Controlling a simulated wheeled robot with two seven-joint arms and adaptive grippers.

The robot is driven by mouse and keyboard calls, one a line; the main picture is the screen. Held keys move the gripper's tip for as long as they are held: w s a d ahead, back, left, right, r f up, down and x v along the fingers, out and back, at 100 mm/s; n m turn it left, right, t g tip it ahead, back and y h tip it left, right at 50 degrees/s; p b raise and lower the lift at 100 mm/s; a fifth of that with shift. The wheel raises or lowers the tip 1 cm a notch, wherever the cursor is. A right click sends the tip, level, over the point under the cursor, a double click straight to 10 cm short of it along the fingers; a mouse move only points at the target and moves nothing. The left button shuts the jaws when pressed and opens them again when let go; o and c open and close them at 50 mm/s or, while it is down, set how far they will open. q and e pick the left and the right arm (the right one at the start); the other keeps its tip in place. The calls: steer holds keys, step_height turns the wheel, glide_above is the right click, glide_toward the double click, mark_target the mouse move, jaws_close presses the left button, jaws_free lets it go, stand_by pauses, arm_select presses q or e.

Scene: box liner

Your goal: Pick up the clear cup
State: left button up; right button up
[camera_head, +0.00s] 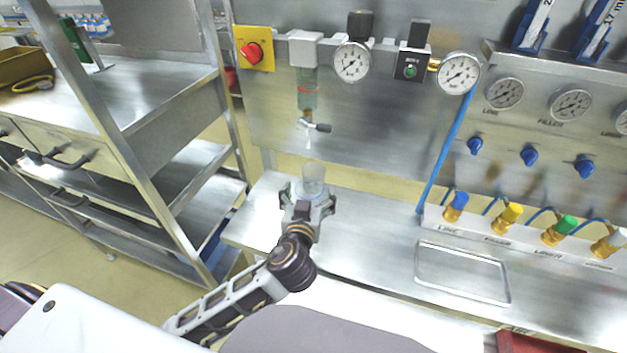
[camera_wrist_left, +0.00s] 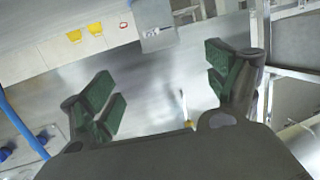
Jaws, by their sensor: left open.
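A clear cup (camera_head: 313,175) shows in the head view at the left part of the steel counter, just beyond my left gripper. My left gripper (camera_head: 308,197) is open, its two fingers spread at the near side of the cup. The gripper body hides the cup's lower part. I cannot tell whether the fingers touch it. In the left wrist view the green-padded fingers (camera_wrist_left: 165,88) stand wide apart, with no clear outline of the cup between them. My right gripper is not in view.
The steel counter (camera_head: 375,225) is clear around the cup. A panel with gauges (camera_head: 352,62) and a small tap (camera_head: 314,127) rises behind it. Coloured hose fittings (camera_head: 508,215) and a rectangular recess (camera_head: 462,272) are at the right. A steel shelf unit (camera_head: 150,130) stands at the left.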

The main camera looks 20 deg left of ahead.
mark_target(312, 178)
arm_select(q)
steer(key=x, duration=0.5)
steer(key=shift+a+p, duration=0.1)
steer(key=shift+p, duration=0.2)
steer(key=shift+w+a+f, duration=0.1)
steer(key=shift+w+f, duration=0.05)
steer(key=shift+w, duration=0.6)
steer(key=shift+w+a+f, duration=0.1)
steer(key=shift+w, duration=0.45)
steer(key=shift+w+a+f+p, duration=0.25)
steer(key=shift+w+f, duration=0.15)
steer(key=shift+w, duration=0.35)
steer(key=shift+w+a+f+p, duration=0.25)
steer(key=shift+w+f, duration=0.1)
steer(key=shift+w, duration=0.4)
steer(key=shift+w+f, duration=0.15)
steer(key=shift+w, duration=0.65)
steer(key=shift+w+f, duration=0.1)
steer(key=c, duration=1.2)
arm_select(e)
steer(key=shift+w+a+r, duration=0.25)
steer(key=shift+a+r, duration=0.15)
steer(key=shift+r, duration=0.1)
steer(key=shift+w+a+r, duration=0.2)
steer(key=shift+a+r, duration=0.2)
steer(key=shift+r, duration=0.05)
